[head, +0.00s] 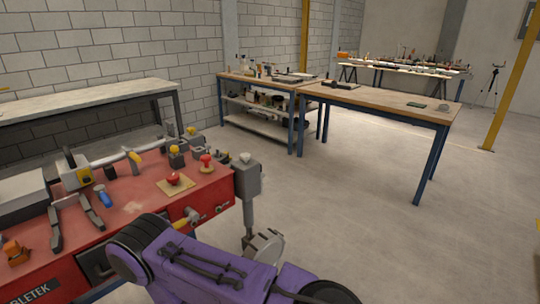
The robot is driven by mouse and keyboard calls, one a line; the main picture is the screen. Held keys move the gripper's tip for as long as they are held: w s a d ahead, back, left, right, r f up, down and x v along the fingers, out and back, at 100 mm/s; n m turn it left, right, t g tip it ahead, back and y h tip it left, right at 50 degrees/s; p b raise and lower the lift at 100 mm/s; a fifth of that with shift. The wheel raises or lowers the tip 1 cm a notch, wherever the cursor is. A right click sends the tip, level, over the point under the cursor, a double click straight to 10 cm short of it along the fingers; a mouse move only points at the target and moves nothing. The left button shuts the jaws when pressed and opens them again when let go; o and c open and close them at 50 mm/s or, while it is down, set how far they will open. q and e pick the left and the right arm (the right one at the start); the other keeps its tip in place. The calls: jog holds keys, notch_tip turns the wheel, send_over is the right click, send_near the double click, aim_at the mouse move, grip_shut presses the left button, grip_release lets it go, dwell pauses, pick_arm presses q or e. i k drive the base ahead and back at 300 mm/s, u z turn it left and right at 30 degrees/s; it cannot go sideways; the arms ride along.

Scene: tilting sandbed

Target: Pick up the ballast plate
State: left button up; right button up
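I cannot pick out the ballast plate with certainty. A small dark flat piece (416,104) lies on the right wooden table, with a small grey piece (443,108) near its right corner; both are too small to identify. A purple arm of mine crosses the bottom of the head view, in front of the red workbench (130,208).
The red bench carries a blue-handled tool (104,198), a red knob on a wooden plate (174,180) and several other fittings. A grey post (248,182) stands at its right corner. A wooden table (380,97) stands farther back.

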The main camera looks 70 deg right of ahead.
aim_at(224, 156)
jog(key=z, duration=3.9)
jog(key=i, duration=1.55)
jog(key=u, duration=2.55)
